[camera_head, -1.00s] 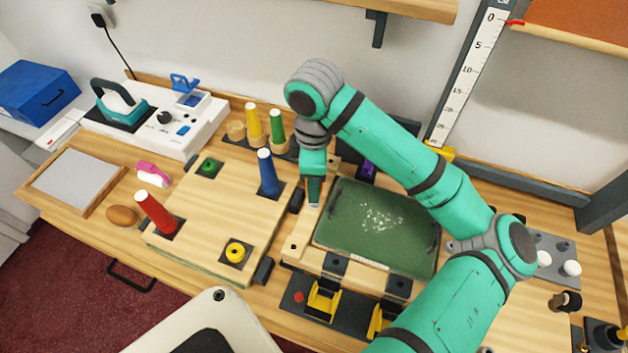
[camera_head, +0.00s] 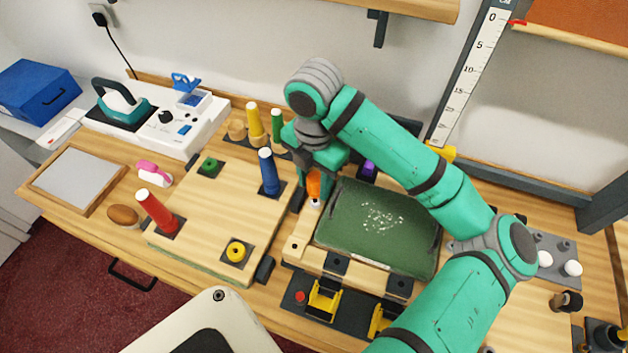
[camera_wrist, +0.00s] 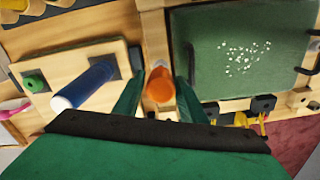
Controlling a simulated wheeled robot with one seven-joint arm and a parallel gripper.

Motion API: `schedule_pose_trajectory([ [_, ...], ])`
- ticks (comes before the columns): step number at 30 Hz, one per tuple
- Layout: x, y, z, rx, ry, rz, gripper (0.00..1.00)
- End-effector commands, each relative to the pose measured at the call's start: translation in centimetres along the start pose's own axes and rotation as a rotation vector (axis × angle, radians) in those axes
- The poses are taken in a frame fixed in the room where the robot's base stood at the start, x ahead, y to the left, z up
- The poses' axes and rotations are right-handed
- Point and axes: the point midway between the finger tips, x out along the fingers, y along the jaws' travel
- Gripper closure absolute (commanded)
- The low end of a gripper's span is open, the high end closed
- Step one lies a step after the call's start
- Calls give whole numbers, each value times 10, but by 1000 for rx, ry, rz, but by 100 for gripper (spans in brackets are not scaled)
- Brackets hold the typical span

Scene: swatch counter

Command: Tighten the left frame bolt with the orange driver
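The orange driver (camera_head: 314,184) stands roughly upright over the wooden bar (camera_head: 300,238) along the left side of the green screen (camera_head: 375,225). A pale collar shows at its lower end. Any bolt under it is hidden. My gripper (camera_head: 315,178) points down from above around the driver. In the wrist view the orange handle (camera_wrist: 159,87) sits between my two green fingers (camera_wrist: 158,96), with narrow gaps on both sides, so the fingers look open.
A blue-handled peg (camera_head: 267,172) stands close left of my gripper on a wooden board (camera_head: 205,215). Yellow (camera_head: 254,122) and green (camera_head: 277,128) handles stand behind. Yellow clamps (camera_head: 323,300) are in front.

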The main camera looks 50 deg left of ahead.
Motion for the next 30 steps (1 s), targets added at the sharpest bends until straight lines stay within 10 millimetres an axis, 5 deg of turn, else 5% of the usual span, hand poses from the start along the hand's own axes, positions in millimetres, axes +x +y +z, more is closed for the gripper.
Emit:
schedule_pose_trajectory([
  [3, 0, 0, 0, 3, 0, 0, 62],
  [7, 0, -1, 0, 4, 0, 0, 94],
  [14, 0, 0, 0, 66, 0, 0, 94],
  [30, 0, 1, 1, 697, 0, -1, 94],
])
